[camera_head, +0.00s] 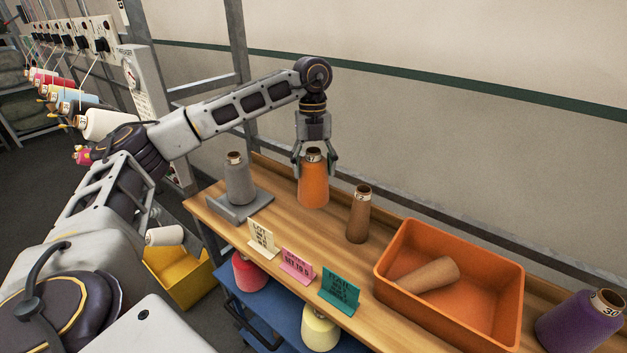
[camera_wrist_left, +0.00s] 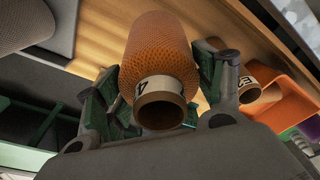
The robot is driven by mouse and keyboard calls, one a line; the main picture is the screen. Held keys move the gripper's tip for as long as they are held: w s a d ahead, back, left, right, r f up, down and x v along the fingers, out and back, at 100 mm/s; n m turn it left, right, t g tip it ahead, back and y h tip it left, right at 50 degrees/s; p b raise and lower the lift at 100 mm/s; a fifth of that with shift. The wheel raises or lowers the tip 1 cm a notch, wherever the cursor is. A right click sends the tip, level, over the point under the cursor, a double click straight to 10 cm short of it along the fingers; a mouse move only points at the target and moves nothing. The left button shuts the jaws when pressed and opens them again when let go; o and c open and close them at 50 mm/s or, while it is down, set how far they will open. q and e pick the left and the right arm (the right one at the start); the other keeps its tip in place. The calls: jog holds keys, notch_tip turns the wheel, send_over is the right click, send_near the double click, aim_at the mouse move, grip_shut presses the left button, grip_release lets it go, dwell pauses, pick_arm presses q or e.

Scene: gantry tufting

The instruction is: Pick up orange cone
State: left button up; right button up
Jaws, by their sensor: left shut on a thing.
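The orange cone (camera_head: 313,187) stands upright at the back of the wooden table, between the grey cone and the brown cone. My left gripper (camera_head: 314,165) comes down on it from above and is shut on its upper part. In the left wrist view the orange cone (camera_wrist_left: 160,62) lies between the green-padded fingers (camera_wrist_left: 155,85), with its open brown tube end and white label facing the camera. I cannot tell whether its base touches the table. My right gripper is not in view.
A grey cone (camera_head: 239,182) stands on a grey plate to the left, a brown cone (camera_head: 358,217) close to the right. An orange bin (camera_head: 500,285) holds a lying brown cone. Small signs (camera_head: 298,267) line the front edge.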

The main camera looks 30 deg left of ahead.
aim_at(314, 150)
pick_arm(q)
jog(key=shift+r, duration=1.6)
